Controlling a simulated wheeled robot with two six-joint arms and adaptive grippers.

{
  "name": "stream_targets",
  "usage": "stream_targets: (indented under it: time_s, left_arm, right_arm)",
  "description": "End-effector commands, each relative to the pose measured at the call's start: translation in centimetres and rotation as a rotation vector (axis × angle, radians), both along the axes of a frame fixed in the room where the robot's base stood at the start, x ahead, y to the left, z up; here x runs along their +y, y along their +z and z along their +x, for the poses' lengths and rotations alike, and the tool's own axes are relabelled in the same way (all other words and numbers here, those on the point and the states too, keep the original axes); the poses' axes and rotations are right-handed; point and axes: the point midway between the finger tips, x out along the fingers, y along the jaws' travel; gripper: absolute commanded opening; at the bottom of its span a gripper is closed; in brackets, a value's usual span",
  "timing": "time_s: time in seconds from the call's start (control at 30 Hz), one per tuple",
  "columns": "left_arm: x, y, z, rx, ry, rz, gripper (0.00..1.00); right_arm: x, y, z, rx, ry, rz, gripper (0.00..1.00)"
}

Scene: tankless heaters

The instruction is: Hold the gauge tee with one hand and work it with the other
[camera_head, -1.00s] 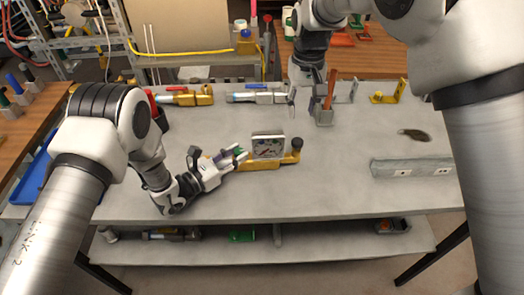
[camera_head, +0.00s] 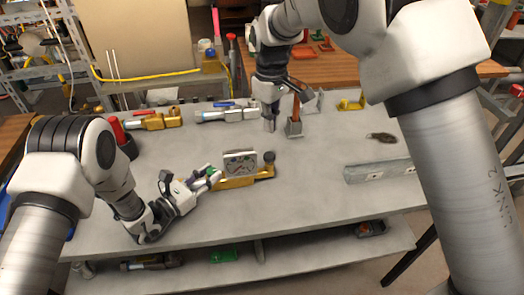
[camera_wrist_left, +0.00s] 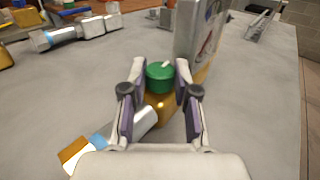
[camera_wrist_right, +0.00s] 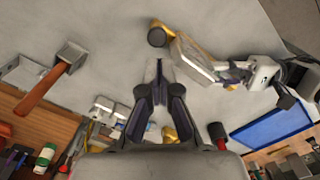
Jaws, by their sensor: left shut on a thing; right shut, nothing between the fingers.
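The gauge tee is on the grey bench, with a brass body (camera_head: 237,182), a square-faced gauge (camera_head: 240,163) and a dark knob (camera_head: 269,157) at its right end. My left gripper (camera_head: 211,178) is shut on its left end. In the left wrist view a green cap (camera_wrist_left: 160,76) on brass sits between the fingers, beside the gauge (camera_wrist_left: 205,40). My right gripper (camera_head: 270,124) is shut and empty, behind and above the tee. The right wrist view shows its closed fingers (camera_wrist_right: 160,75) apart from the tee's knob (camera_wrist_right: 157,37).
A hammer (camera_head: 295,125) stands just right of my right gripper. Brass (camera_head: 153,120) and silver (camera_head: 228,115) fittings lie at the back. A grey channel (camera_head: 378,171) and a dark flat thing (camera_head: 382,137) lie to the right. The bench around the tee's front is clear.

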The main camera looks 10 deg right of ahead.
Motion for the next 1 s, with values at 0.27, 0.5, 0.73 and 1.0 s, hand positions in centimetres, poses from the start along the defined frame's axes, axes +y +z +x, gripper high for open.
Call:
stream_targets:
  time_s: [0.27, 0.5, 0.73, 1.0]
  left_arm:
    - [0.0, 0.0, 0.0, 0.0, 0.0, 0.0, 0.0]
    - [0.0, 0.0, 0.0, 0.0, 0.0, 0.0, 0.0]
    - [0.0, 0.0, 0.0, 0.0, 0.0, 0.0, 0.0]
    - [0.0, 0.0, 0.0, 0.0, 0.0, 0.0, 0.0]
  right_arm:
    - [0.0, 2.4, 0.1, 0.009, 0.735, 0.024, 0.0]
    - [0.0, 5.0, 0.6, -0.027, 0.862, 0.014, 0.0]
    - [0.0, 4.8, 0.6, -0.026, 0.86, 0.015, 0.0]
    - [0.0, 1.6, 0.5, -0.022, 0.859, 0.017, 0.0]
